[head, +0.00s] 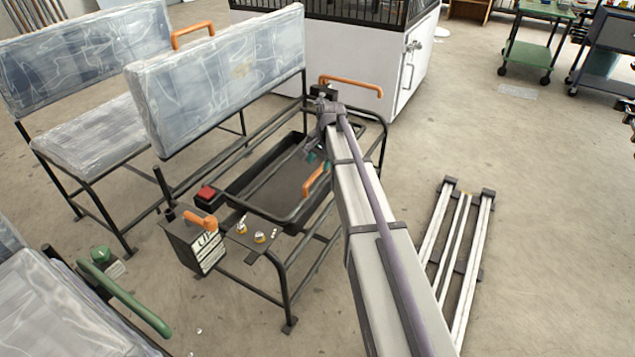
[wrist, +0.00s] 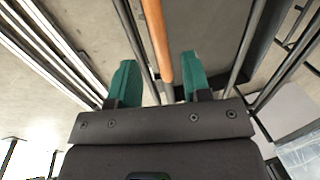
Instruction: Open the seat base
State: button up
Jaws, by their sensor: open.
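The seat base is a black metal frame with a dark tray (head: 270,187) in the middle of the bench in the head view. An orange handle (head: 316,179) sits on its near right side. My gripper (head: 317,160) is beside this handle, partly hidden by my arm. In the wrist view, the teal fingers of my gripper (wrist: 158,60) are open. The orange handle (wrist: 156,38) lies between the fingertips, with gaps on both sides. I cannot tell how deep the handle is between them.
A plastic-wrapped backrest (head: 220,75) stands behind the seat base. A control box (head: 197,245) with an orange lever and a red button (head: 207,195) are at the front left. Another orange handle (head: 350,82) is at the back. White rails (head: 455,250) lie on the floor to the right.

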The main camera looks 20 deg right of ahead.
aim_at(317, 172)
jog(key=f+b, duration=0.1)
jog(key=f, duration=0.2)
jog(key=f+b, duration=0.1)
jog(key=shift+w+a+f+b, duration=0.25)
jog(key=shift+w+b, duration=0.05)
jog(key=shift+w, duration=0.05)
jog(key=shift+r, duration=0.1)
jog(key=shift+c, duration=0.3)
grip_shut()
